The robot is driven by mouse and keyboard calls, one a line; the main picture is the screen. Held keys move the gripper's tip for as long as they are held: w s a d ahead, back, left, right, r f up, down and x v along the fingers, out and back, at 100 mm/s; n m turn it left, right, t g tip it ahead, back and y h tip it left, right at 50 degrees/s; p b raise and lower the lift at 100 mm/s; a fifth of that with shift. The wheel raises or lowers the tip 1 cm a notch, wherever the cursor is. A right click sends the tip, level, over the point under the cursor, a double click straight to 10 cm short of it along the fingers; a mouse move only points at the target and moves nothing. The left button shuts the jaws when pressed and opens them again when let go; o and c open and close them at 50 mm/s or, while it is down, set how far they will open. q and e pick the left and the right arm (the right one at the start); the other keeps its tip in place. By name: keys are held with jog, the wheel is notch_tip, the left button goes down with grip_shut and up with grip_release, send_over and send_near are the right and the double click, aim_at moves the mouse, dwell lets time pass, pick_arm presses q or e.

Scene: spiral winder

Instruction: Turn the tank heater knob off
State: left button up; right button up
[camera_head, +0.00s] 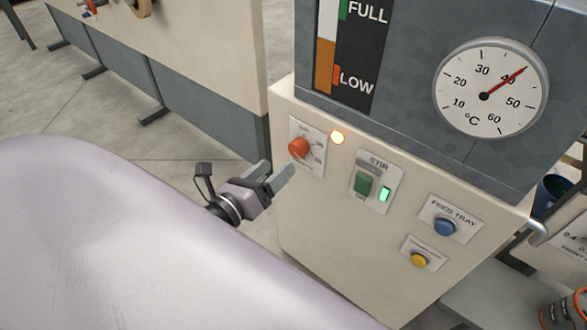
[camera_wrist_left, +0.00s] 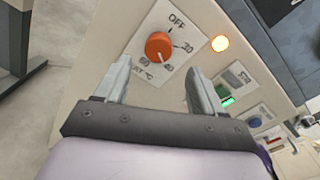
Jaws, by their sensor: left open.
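The tank heater knob (camera_head: 299,147) is an orange-red round knob on a white dial plate, at the left of the machine's cream front panel. The wrist view shows the knob (camera_wrist_left: 158,45) with OFF above it, 30 to its right and 40 below right. An amber lamp (camera_head: 337,137) beside the plate is lit. My left gripper (camera_head: 280,176) is just below and left of the knob, apart from it. In the wrist view the left gripper (camera_wrist_left: 161,84) is open and empty, with the knob ahead between its fingers. My right gripper is out of view.
To the right are the green STIR switch (camera_head: 364,184) with a lit green lamp, a blue FEED TRAY button (camera_head: 444,227) and a yellow button (camera_head: 418,260). The temperature gauge (camera_head: 490,88) reads about 40. Open floor lies left of the machine.

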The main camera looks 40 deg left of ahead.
aim_at(294, 151)
pick_arm(q)
jog(key=shift+w+d+f+m+h+p, duration=0.15)
jog(key=shift+w+m, duration=0.3)
jog(key=shift+w, duration=0.85)
jog(key=shift+w+a+r+m+h+p, duration=0.1)
jog(key=shift+w+m, duration=0.4)
jog(key=shift+w, duration=0.75)
jog(key=shift+w+d+f+m+h+p, duration=0.15)
jog(key=shift+w+m, duration=0.3)
jog(key=shift+w, duration=0.85)
jog(key=shift+a, duration=0.1)
jog(key=c, duration=1.1)
